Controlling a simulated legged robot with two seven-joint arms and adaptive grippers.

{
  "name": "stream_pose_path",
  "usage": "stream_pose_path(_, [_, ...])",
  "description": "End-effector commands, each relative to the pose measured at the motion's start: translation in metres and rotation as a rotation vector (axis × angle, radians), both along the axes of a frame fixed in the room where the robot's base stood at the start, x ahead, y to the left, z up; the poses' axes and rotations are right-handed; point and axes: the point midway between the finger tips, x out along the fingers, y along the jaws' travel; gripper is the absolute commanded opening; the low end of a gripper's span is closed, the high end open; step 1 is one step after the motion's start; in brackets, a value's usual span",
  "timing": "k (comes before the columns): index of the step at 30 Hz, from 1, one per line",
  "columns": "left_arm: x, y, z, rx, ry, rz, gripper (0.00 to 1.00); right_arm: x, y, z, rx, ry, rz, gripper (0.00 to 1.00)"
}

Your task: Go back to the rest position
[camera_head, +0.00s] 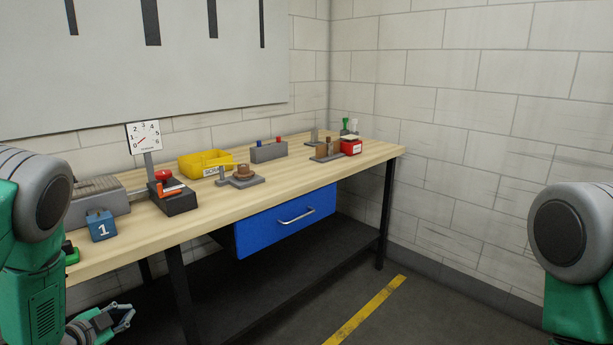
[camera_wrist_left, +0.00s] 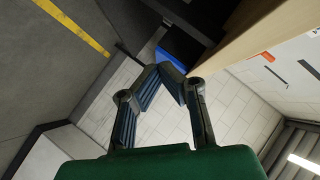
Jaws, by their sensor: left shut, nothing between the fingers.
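My left gripper (camera_head: 122,315) is low at the bottom left of the head view, in front of the workbench (camera_head: 120,243) and below the height of its top. It is shut and empty. In the left wrist view its fingertips (camera_wrist_left: 168,75) meet, with nothing between them. My right gripper is in neither view; only a grey and green part of my right arm shows at the right edge of the head view.
On the bench stand a blue block marked 1 (camera_head: 101,225), a dial gauge (camera_head: 144,136), a yellow bin (camera_head: 207,160), a grey holder (camera_head: 268,152) and a red box (camera_head: 351,146). A blue drawer (camera_head: 287,220) hangs below. Floor around the yellow stripe (camera_head: 365,310) is clear.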

Motion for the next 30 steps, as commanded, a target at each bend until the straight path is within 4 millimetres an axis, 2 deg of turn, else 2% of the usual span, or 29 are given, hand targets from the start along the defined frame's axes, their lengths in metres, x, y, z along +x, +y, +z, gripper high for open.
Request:
stream_pose_path(1, [-0.021,-0.019,-0.023,-0.066,0.088,0.052,0.00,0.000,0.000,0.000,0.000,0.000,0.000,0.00])
stream_pose_path(3, [-0.055,-0.044,-0.053,-0.158,0.220,0.143,0.00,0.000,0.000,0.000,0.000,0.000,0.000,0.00])
stream_pose_path(5, [-0.089,-0.067,-0.075,-0.230,0.337,0.222,0.00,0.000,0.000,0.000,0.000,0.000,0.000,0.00])
stream_pose_path(8, [-0.152,-0.103,-0.103,-0.325,0.531,0.354,0.00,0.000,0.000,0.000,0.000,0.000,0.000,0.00])
stream_pose_path(9, [-0.178,-0.116,-0.112,-0.354,0.606,0.405,0.00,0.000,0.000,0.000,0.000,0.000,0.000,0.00])
stream_pose_path(12, [-0.242,-0.144,-0.123,-0.404,0.779,0.528,0.00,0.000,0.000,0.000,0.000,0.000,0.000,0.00])
stream_pose_path(15, [-0.295,-0.165,-0.125,-0.427,0.918,0.629,0.00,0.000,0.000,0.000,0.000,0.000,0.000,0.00])
stream_pose_path(18, [-0.333,-0.177,-0.122,-0.433,1.011,0.701,0.00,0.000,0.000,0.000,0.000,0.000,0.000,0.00])
stream_pose_path(22, [-0.357,-0.183,-0.119,-0.433,1.069,0.749,0.00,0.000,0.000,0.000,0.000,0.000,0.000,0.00])
stream_pose_path(30, [-0.359,-0.184,-0.119,-0.433,1.074,0.755,0.00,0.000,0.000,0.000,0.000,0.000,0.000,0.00])
